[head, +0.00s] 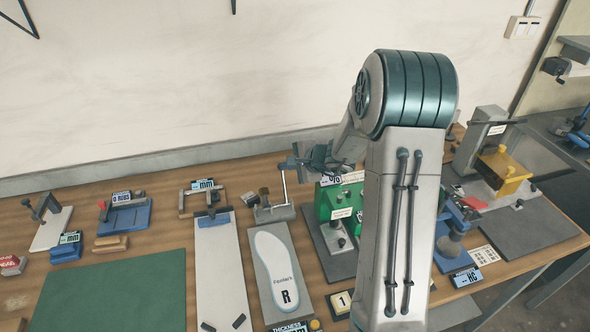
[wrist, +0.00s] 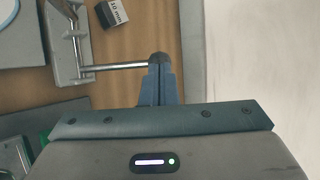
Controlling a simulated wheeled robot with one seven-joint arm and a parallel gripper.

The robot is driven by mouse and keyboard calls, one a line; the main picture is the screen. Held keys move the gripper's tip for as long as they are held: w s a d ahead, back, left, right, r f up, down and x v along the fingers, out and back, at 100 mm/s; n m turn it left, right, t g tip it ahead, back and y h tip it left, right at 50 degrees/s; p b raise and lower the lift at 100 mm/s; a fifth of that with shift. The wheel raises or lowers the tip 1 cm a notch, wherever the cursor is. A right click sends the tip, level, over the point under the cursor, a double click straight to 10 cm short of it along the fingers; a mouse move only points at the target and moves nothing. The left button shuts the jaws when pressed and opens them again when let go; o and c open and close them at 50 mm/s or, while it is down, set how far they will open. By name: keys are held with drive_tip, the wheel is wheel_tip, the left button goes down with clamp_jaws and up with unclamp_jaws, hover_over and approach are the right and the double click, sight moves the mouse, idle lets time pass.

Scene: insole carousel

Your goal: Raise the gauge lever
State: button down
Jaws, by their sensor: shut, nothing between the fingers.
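The thickness gauge (head: 274,213) stands on the bench behind the insole board, with a light base and a thin upright metal rod. In the wrist view the gauge frame (wrist: 68,45) is at the upper left. Its lever (wrist: 112,66) is a silver rod reaching right to a dark round knob (wrist: 157,59). My gripper (head: 299,160) is beside the top of the gauge in the head view. In the wrist view my gripper (wrist: 157,76) is shut, with its fingertips at the knob. I cannot tell whether they touch. The knob is not clear in the head view.
An insole board (head: 279,275) marked R lies in front of the gauge. A small 10 mm block (head: 251,200) sits left of it. A green device (head: 338,205) stands close on the right. A long white board (head: 219,265) and a green mat (head: 112,291) are further left.

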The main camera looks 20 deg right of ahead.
drive_tip(key=b+v, duration=0.2)
drive_tip(key=v, duration=1.2)
drive_tip(key=s+a+r+n+g, duration=0.2)
drive_tip(key=s+a+n+g, duration=0.2)
drive_tip(key=s+a+n, duration=0.55)
drive_tip(key=s+d+r+n+g+h, duration=0.1)
drive_tip(key=s+n+h, duration=0.4)
drive_tip(key=s, duration=1)
drive_tip(key=shift+d+n+h, duration=0.3)
drive_tip(key=shift+d+n, duration=0.1)
drive_tip(key=shift+n, duration=0.15)
